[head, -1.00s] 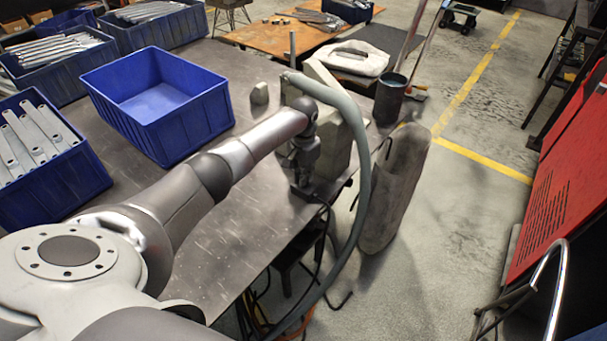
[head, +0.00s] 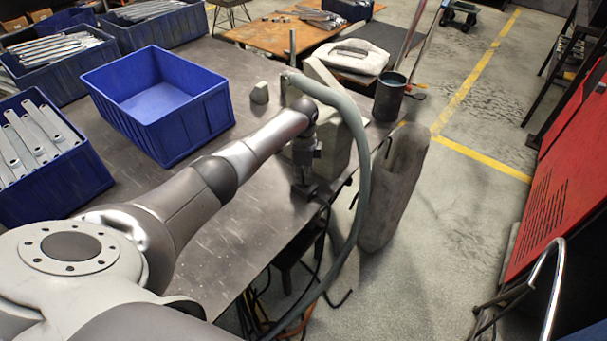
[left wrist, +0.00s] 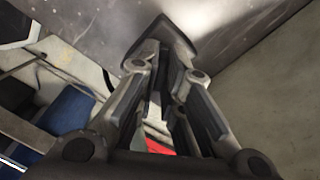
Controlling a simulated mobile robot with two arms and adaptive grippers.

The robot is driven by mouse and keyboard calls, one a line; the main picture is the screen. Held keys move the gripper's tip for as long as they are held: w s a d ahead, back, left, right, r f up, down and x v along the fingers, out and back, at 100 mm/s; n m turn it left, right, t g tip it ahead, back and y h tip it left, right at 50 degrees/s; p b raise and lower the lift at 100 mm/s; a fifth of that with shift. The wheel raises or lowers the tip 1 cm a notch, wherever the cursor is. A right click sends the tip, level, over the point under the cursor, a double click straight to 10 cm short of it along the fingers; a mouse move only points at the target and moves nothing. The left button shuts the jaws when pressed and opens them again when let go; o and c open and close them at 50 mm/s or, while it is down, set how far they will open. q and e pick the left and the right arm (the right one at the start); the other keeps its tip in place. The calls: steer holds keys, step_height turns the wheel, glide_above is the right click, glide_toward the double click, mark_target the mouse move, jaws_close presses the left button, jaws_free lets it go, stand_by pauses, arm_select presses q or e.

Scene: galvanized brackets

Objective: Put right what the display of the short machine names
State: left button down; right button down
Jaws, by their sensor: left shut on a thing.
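My left gripper (head: 304,180) points down near the table's right edge, in front of a grey-beige machine (head: 335,150). In the left wrist view its fingers (left wrist: 158,65) are shut on a dark grey piece (left wrist: 160,36). What this piece is I cannot tell. In the head view the fingertips are small and partly merge with a dark part at the table edge. A thick grey-green hose (head: 362,190) arches from the machine down past the table edge. No display can be read in these views. My right gripper is not in view.
An empty blue crate (head: 190,128) stands on the metal table (head: 225,235). Blue crates with metal brackets (head: 35,135) stand at the left. A dark cup (head: 391,100) stands at the table's far right corner. Cables hang below the edge. A red panel (head: 570,170) is at the right.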

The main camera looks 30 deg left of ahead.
arm_select(q)
steer(key=m, duration=0.6)
stand_by(0.6)
steer(key=c, duration=1.6)
jaws_free()
steer(key=shift+o, duration=0.2)
step_height(320, 180, up, 12)
